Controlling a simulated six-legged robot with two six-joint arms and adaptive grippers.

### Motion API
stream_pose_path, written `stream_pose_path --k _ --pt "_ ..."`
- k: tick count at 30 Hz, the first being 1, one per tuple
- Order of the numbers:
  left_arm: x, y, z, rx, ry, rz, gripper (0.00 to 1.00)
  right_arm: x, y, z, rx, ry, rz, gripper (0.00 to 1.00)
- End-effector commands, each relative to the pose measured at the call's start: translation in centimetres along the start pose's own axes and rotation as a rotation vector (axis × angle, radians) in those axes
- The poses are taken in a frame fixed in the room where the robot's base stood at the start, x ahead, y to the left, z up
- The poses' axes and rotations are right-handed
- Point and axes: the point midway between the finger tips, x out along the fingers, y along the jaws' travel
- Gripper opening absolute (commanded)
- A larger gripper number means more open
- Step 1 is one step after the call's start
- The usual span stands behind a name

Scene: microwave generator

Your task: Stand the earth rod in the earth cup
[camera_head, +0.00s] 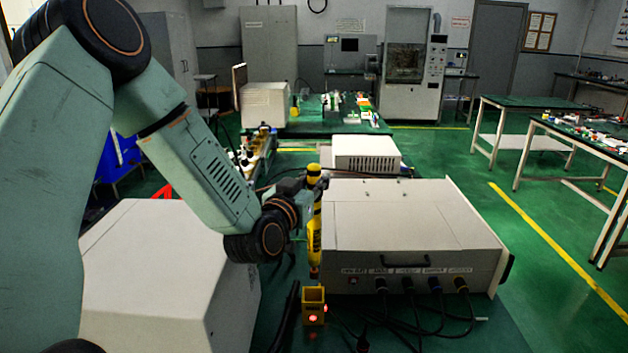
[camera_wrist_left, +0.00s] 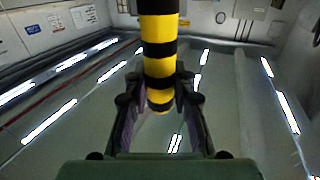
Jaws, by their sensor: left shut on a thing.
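The left wrist view shows the banded rod (camera_wrist_left: 159,65) between the two fingers of the left gripper (camera_wrist_left: 158,105). The earth cup (camera_head: 313,304) is a small yellow square holder on the green bench, with red lights on its front. The rod's lower end shows just above and behind the cup's opening; I cannot tell whether they touch. My right gripper is not in view.
A large grey generator box (camera_head: 410,230) with a black handle and several cables stands right of the rod. A white box (camera_head: 165,270) stands at the left, beneath my left arm. Dark cables lie beside the cup. A smaller white unit (camera_head: 366,153) stands behind the generator box.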

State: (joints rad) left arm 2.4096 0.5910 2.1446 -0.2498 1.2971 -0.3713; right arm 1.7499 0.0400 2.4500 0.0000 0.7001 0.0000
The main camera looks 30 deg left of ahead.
Motion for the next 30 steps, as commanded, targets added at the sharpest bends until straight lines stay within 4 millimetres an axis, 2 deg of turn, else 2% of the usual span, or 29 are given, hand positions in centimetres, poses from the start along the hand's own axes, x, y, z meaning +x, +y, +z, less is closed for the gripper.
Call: stream_pose_path --k 30 --pt "0.0 0.0 6.4 0.000 0.002 0.000 0.00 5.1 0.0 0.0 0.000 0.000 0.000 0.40"
